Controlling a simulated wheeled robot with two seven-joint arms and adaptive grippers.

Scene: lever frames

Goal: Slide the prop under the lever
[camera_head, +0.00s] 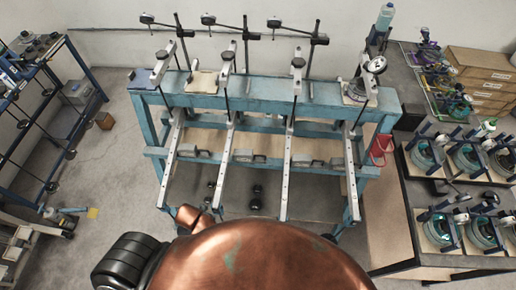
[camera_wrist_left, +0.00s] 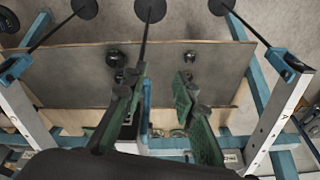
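Several long silver bars with holes, seemingly the levers, lie across the blue frame (camera_head: 270,92); one lever (camera_head: 228,170) is left of centre. Small grey blocks (camera_head: 248,156) sit low between the bars; I cannot tell which thing is the prop. In the left wrist view, my left gripper (camera_wrist_left: 160,78) has its two green-padded fingers spread apart over the wooden board (camera_wrist_left: 80,75). A dark rod (camera_wrist_left: 147,40) runs down to the left finger; I cannot tell whether they touch. Nothing is visibly held. My right gripper is not in view.
Dark round weights (camera_head: 256,195) show low between the bars. Stands with clamps (camera_head: 247,35) rise behind the frame.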

